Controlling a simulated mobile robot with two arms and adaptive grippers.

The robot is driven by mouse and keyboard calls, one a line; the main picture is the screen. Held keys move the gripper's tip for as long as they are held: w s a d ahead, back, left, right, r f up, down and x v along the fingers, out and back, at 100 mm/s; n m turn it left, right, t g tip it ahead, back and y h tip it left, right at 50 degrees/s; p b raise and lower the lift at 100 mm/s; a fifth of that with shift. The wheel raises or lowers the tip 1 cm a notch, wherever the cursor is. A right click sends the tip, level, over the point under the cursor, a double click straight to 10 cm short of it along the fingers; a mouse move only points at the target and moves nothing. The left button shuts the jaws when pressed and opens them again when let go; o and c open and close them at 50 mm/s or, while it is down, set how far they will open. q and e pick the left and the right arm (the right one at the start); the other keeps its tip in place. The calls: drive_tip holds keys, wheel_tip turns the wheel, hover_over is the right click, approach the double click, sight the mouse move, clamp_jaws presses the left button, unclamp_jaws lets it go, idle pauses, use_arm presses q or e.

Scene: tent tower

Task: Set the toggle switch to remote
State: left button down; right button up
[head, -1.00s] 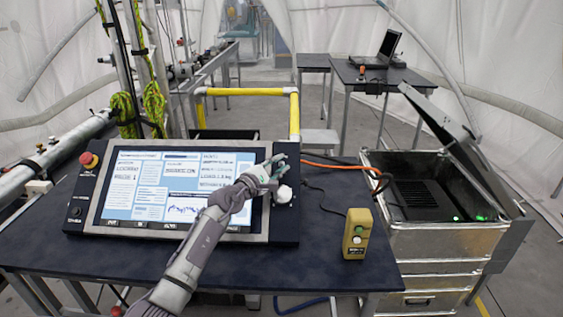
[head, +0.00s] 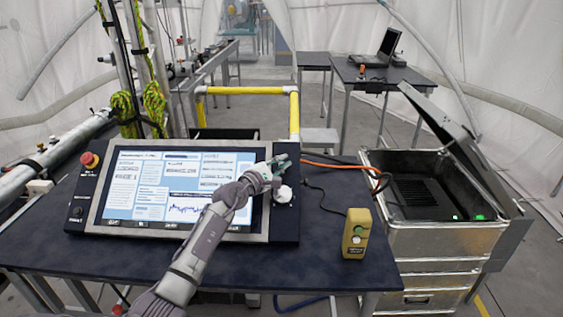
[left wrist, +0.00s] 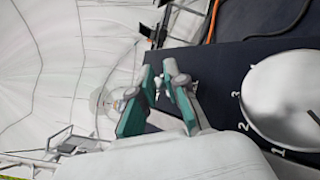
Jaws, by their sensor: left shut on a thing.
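The operator console (head: 287,235) with a lit screen stands on the dark table. My left gripper (head: 279,164) reaches over its right-hand panel, at the upper end. In the left wrist view, its two green-and-grey fingers (left wrist: 161,84) are close together on a small pale piece, which looks like the toggle switch. The toggle is mostly hidden by the fingers, and I cannot read its position or label. A white round knob (head: 283,194) sits just below the gripper; it also shows large in the left wrist view (left wrist: 290,98), with numbers beside it. My right gripper is out of view.
A red emergency button (head: 89,160) is at the console's upper left. A yellow control box (head: 355,234) stands to the right on the table (head: 230,268). An orange cable (head: 330,165) runs behind it to an open metal case (head: 430,238).

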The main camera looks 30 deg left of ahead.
use_arm(q)
drive_tip(key=shift+w+a+r+n+g+p, duration=0.2)
drive_tip(key=shift+r+n+g+p, duration=0.45)
drive_tip(key=shift+p, duration=1.9)
drive_tip(key=shift+w+a+r+n+g+p, duration=0.25)
drive_tip(key=shift+g+p, duration=0.7)
drive_tip(key=shift+p, duration=1.6)
drive_tip(key=shift+d+f+g, duration=0.15)
drive_tip(key=shift+g, duration=0.15)
drive_tip(key=shift+f+n+g, duration=0.1)
drive_tip(key=shift+n+g, duration=0.2)
drive_tip(key=shift+n, duration=0.1)
drive_tip(key=shift+w+a+n+g+h, duration=0.25)
drive_tip(key=shift+n+g+h, duration=0.2)
drive_tip(key=shift+g, duration=0.45)
drive_tip(key=shift+d, duration=0.1)
drive_tip(key=c, duration=1.4)
unclamp_jaws()
drive_tip(key=shift+w, duration=0.1)
drive_tip(key=shift+c, duration=0.2)
